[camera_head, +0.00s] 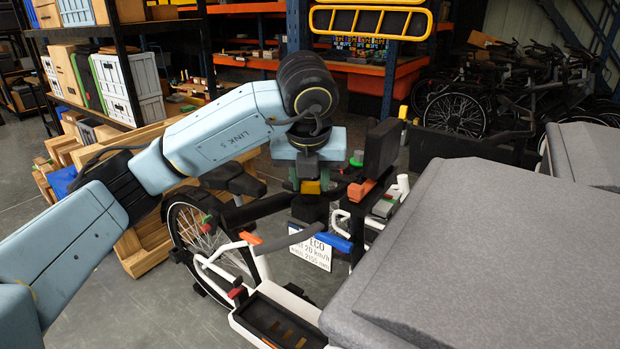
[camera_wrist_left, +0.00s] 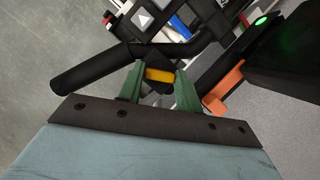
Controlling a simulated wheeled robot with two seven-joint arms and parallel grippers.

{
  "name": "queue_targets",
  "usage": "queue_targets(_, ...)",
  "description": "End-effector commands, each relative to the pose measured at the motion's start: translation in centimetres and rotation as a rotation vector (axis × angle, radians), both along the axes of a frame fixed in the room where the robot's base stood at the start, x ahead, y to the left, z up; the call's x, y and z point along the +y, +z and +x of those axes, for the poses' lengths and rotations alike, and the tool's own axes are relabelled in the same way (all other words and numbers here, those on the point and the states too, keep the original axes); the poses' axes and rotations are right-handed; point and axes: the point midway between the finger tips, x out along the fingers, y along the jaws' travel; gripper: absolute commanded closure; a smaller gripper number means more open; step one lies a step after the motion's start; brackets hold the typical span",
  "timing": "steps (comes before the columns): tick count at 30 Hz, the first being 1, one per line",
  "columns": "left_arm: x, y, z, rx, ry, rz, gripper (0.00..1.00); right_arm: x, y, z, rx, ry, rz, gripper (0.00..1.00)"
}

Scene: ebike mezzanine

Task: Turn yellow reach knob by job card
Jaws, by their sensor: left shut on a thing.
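The yellow reach knob (camera_wrist_left: 160,75) shows between the two green fingertips of my left gripper (camera_wrist_left: 160,84) in the left wrist view. My left gripper is shut on it. In the head view the left gripper (camera_head: 310,186) points down over the bike's handlebar area, with the yellow-orange knob (camera_head: 311,188) between its fingers. The job card (camera_head: 312,250), white with "ECO", "20 km/h" and "2155 mm" text, hangs below the handlebar, its upper left edge partly covered. The black handlebar grip (camera_wrist_left: 85,88) lies beside the fingers in the wrist view. My right gripper is in neither view.
The white cargo bike (camera_head: 262,262) stands under my arm. A large grey box-like cover (camera_head: 490,260) fills the right. An orange part (camera_wrist_left: 224,92) and a dark block with a green light (camera_wrist_left: 285,45) are close right of the fingers. Shelving and wooden crates (camera_head: 150,240) stand left.

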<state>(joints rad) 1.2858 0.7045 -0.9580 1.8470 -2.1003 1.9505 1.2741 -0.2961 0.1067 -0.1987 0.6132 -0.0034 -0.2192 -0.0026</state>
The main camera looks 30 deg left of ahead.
Motion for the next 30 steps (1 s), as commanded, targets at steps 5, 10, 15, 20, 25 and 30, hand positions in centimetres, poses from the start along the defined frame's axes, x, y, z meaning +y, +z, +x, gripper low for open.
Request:
queue_targets(5,0.0,0.1,0.0,-0.002,0.004,-0.001,0.88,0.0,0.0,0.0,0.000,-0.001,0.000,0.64)
queue_targets(10,0.0,0.1,0.0,-0.001,0.003,-0.001,0.56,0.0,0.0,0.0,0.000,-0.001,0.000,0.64)
queue_targets(15,0.0,0.0,0.0,0.000,0.002,-0.001,0.44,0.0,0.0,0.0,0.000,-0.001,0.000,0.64)
queue_targets(20,0.0,0.0,0.0,0.000,0.002,-0.001,0.44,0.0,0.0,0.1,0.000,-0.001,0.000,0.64)
queue_targets(25,-0.1,0.9,-0.3,-0.002,0.000,-0.002,0.44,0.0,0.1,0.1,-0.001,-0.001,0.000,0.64)
queue_targets(30,-0.5,3.9,-1.3,-0.006,0.000,0.000,0.44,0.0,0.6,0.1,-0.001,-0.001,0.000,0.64)
